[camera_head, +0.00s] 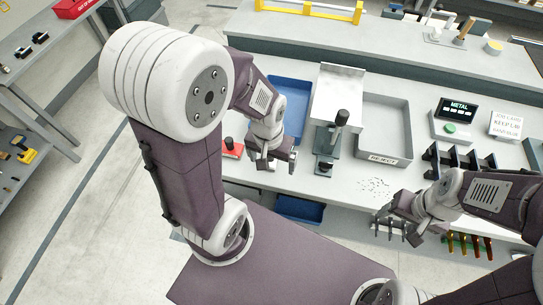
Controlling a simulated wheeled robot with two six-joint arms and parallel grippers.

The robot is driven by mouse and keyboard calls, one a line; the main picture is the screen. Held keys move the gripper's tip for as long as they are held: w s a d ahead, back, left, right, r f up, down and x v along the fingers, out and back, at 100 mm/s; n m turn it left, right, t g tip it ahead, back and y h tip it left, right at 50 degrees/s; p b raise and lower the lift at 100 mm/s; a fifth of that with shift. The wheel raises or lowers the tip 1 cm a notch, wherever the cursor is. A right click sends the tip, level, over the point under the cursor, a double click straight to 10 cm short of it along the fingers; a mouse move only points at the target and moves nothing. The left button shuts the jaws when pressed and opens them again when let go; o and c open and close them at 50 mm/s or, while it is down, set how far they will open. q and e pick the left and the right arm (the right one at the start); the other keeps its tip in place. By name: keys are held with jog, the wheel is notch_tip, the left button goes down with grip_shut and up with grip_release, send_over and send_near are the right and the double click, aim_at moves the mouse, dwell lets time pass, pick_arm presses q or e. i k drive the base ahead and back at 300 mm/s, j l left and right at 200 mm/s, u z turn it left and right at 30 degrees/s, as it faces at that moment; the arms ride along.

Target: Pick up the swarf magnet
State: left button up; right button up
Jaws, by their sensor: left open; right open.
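A small red block with a black knob (236,154), which looks like the swarf magnet, sits on the bench near its front edge. My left gripper (271,166) is open and empty, just to the right of the red block and above the bench front. A patch of dark metal swarf (375,186) lies on the bench further right. My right gripper (396,226) is open near the bench front, below the swarf patch in the picture. I cannot tell its exact height.
A blue tray (296,86), a pale metal chute (323,104), a dark device with a black handle (327,143) and a grey reject tray (407,148) stand behind. A black rack (461,160) and a METAL display (458,108) are at the right. Bench around the swarf is clear.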

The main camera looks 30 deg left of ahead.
aim_at(232, 149)
jog(key=u, duration=1.6)
jog(key=z, duration=1.75)
jog(key=u, duration=1.75)
jog(key=i+j, duration=0.1)
jog(key=j, duration=0.2)
jog(key=i+j, duration=0.15)
jog(key=j, duration=0.15)
jog(key=i+j, duration=0.1)
jog(key=j, duration=0.2)
jog(key=i+j+z, duration=0.1)
jog(key=j, duration=0.2)
